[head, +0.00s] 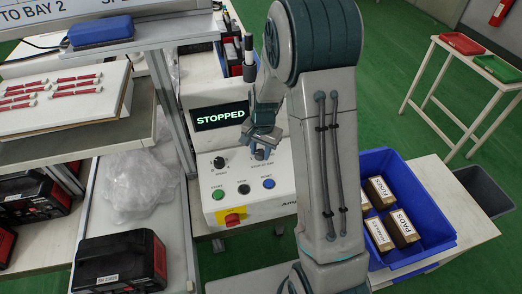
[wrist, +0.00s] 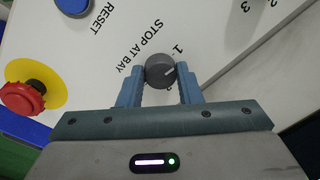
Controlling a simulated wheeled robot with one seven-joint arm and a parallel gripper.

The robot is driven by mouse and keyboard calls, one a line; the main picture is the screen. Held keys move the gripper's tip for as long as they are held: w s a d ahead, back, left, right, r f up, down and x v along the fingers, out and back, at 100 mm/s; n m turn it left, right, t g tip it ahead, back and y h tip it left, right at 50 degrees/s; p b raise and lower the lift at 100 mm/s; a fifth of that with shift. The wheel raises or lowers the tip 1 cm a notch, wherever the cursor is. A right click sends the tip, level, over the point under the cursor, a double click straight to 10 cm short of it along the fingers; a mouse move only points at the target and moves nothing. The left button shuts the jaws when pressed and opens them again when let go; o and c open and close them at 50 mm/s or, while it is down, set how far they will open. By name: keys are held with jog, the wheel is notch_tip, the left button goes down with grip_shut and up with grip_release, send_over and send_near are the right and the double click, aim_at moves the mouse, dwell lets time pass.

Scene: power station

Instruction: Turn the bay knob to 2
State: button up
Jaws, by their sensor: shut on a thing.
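The control box (head: 270,185) has a screen (head: 220,115) reading "STOPPED". The bay knob (wrist: 160,71) is a round grey knob beside the label "STOP AT BAY" (wrist: 146,45). My gripper (wrist: 160,80) is shut on the knob, one blue-grey finger on each side. In the head view my gripper (head: 262,150) partly covers the knob.
Green, black and blue buttons and a red stop knob (head: 232,218) sit below on the box. Another black knob (head: 219,162) is to the left. A blue crate (head: 440,225) with several labelled boxes stands right. Shelves with clutter are left.

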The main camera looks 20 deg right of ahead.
aim_at(260, 155)
jog(key=m, duration=0.5)
jog(key=shift+a, duration=0.1)
jog(key=m+p, duration=0.1)
jog(key=m, duration=0.4)
jog(key=shift+r, duration=0.1)
jog(key=shift+m, duration=0.3)
jog(key=shift+w, duration=0.1)
jog(key=o, duration=1)
jog(key=shift+c, duration=0.2)
notch_tip(260, 155, up, 14)
jog(key=s, duration=0.1)
